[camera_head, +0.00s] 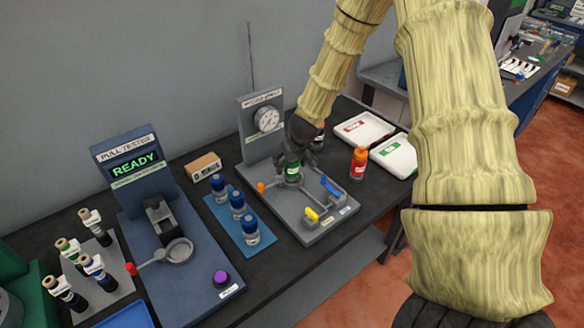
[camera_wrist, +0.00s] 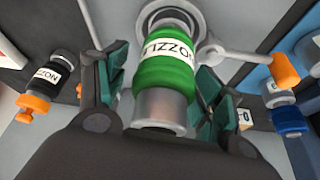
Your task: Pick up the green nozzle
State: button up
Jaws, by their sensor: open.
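The green nozzle (camera_wrist: 165,72) is a green cylinder with a white label band and a grey metal end, in the middle of the wrist view. It sits at a round grey fitting. In the head view the green nozzle (camera_head: 292,171) stands upright on the grey test stand (camera_head: 318,228), below the gauge. My gripper (camera_wrist: 160,85) is open, with one finger on each side of the nozzle. A gap shows beside the left finger; contact on the right is hard to tell. In the head view my gripper (camera_head: 301,146) comes down over the nozzle and partly hides it.
The gauge panel (camera_head: 265,120) rises close behind. Orange, yellow and blue levers surround the fitting. Blue-capped bottles (camera_head: 237,200) stand on a blue mat to the left. A red bottle (camera_head: 359,162) and two white trays (camera_head: 394,155) are to the right. The pull tester (camera_head: 165,240) is farther left.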

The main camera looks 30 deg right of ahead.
grip_shut()
jog(key=shift+r, duration=0.15)
